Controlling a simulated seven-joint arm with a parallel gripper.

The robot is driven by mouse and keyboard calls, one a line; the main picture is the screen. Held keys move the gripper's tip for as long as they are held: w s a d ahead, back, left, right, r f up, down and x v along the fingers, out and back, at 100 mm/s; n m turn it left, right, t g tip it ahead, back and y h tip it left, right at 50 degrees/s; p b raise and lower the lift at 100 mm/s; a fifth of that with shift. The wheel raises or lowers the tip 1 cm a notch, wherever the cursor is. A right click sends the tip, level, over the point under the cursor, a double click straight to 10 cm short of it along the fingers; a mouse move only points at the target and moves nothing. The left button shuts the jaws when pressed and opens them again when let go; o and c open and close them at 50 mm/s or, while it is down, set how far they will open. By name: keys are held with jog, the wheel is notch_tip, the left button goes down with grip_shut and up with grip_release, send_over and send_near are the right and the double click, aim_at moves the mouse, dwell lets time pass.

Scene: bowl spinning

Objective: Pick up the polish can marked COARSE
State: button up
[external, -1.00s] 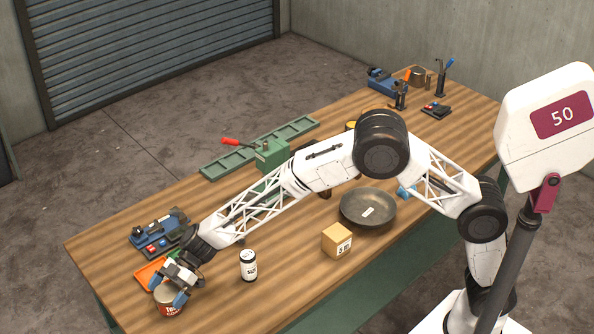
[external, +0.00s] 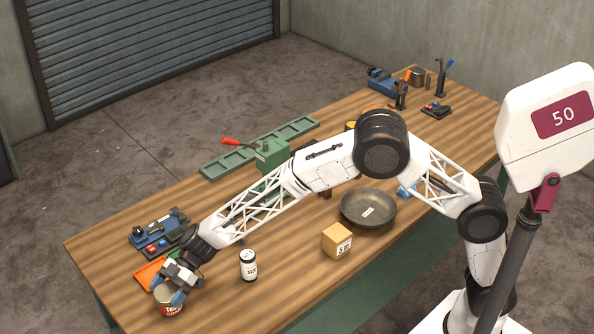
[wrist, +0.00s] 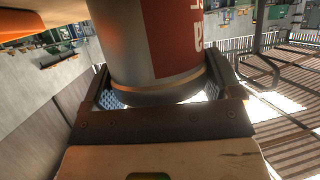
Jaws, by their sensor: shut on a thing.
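A red and metal can (external: 170,302) with partly readable white lettering stands near the table's left front corner. Its full marking cannot be read. My gripper (external: 171,289) is at the can with its blue fingertips on either side, shut on it. In the wrist view the can (wrist: 150,45) fills the upper middle between the two fingers (wrist: 160,95); its red label is turned to the right side. From these frames I cannot tell whether the can touches the table.
A cardboard box (external: 337,240) and a dark bowl (external: 368,208) are further right. The table front between is clear.

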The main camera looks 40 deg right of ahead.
aim_at(166, 292)
jog(key=shift+r, duration=0.2)
jog(key=shift+r, duration=4.85)
